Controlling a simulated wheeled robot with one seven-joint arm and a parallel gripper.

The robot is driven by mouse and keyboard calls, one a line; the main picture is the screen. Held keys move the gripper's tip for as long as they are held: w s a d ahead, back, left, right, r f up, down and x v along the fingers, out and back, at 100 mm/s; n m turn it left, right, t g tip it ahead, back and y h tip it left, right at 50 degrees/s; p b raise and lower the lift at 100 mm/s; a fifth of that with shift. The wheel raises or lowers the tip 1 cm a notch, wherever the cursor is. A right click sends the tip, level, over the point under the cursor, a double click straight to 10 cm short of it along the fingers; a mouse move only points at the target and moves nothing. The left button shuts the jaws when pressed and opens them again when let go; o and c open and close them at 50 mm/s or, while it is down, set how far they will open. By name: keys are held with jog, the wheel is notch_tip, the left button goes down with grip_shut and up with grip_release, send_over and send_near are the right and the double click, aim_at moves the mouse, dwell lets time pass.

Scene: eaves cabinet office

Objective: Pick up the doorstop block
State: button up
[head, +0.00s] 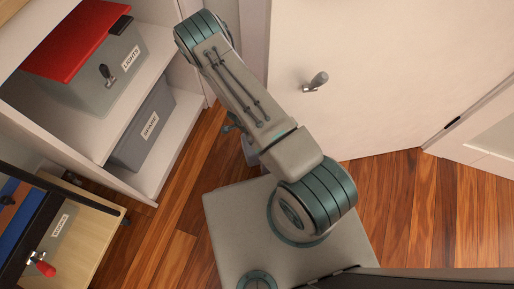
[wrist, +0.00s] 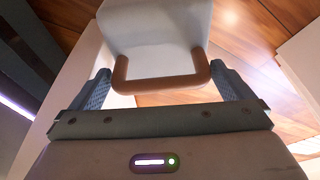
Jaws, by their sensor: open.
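The doorstop block (wrist: 157,28) is a pale grey-white block with a brown U-shaped handle (wrist: 165,85), at the top middle of the wrist view. My gripper (wrist: 160,70) is open, with one blue-grey finger on each side of the handle. The handle's crossbar lies between the fingers, and I see small gaps at both sides. In the head view, my gripper (head: 234,122) is mostly hidden behind my arm. A small greyish part of the block (head: 250,152) shows just below it, near the floor in front of the white door.
A white door (head: 390,70) with a lever handle (head: 315,82) stands behind my arm. At left, a shelf unit (head: 135,115) holds grey labelled bins, one with a red lid (head: 75,40). Wood floor (head: 400,210) is clear at right.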

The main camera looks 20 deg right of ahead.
jog(key=shift+r, duration=0.1)
jog(key=c, duration=1.7)
jog(key=shift+w+r, duration=0.1)
jog(key=shift+r, duration=0.05)
